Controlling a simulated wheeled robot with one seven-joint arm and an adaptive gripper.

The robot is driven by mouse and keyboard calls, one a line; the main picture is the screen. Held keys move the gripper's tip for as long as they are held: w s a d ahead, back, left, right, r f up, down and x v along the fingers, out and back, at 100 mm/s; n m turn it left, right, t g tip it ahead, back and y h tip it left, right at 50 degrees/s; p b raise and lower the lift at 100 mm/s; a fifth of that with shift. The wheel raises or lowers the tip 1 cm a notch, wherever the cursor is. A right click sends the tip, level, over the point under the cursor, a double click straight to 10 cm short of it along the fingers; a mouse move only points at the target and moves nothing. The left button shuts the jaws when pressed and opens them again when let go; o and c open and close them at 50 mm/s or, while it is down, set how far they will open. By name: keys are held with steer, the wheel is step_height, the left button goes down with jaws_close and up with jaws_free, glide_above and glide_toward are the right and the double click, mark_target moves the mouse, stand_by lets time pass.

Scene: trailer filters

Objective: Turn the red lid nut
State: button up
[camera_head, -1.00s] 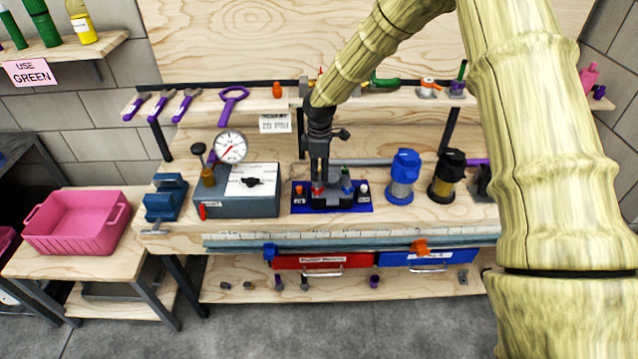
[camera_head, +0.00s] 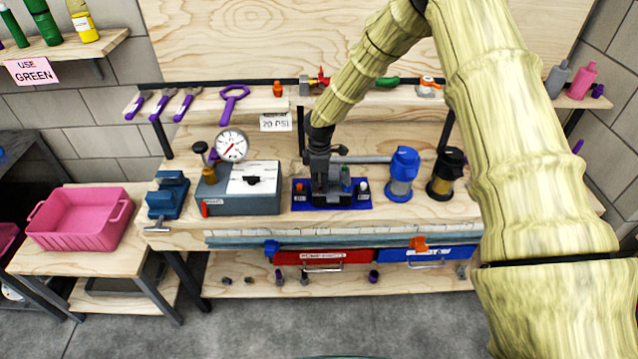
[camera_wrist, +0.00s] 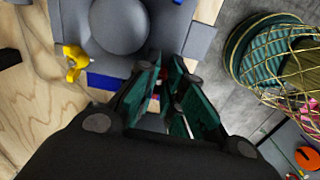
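A blue tray (camera_head: 352,207) on the bench holds a dark grey block (camera_head: 328,201) and small coloured pegs. My gripper (camera_head: 320,188) points down over the block's left part and covers it. The red lid nut is not clear in the head view; my gripper hides that spot. In the wrist view my green-padded fingers (camera_wrist: 165,82) have a narrow gap between their tips. A small dark red bit (camera_wrist: 162,74) shows at that gap, perhaps the nut. I cannot tell whether the fingers press on it.
A grey box (camera_head: 238,196) with a pressure gauge (camera_head: 231,146) stands left of the tray. A blue-topped filter (camera_head: 402,177) and a black-topped one (camera_head: 446,175) stand to the right. A pink bin (camera_head: 80,232) is on the left side table.

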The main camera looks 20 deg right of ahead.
steer(key=shift+m, duration=0.3)
jaws_close()
steer(key=m+b, duration=0.2)
steer(key=m, duration=0.1)
steer(key=shift+s+a+m, duration=0.1)
steer(key=shift+m, duration=0.2)
steer(key=m+b, duration=0.1)
steer(key=m, duration=0.3)
steer(key=shift+a+m, duration=0.1)
steer(key=shift+m, duration=0.2)
steer(key=m+b, duration=0.1)
steer(key=m, duration=0.3)
steer(key=shift+a+r+m, duration=0.1)
steer(key=shift+m, duration=0.2)
steer(key=shift+a+m, duration=0.1)
steer(key=shift+m, duration=1.7)
steer(key=shift+o, duration=1.6)
jaws_free()
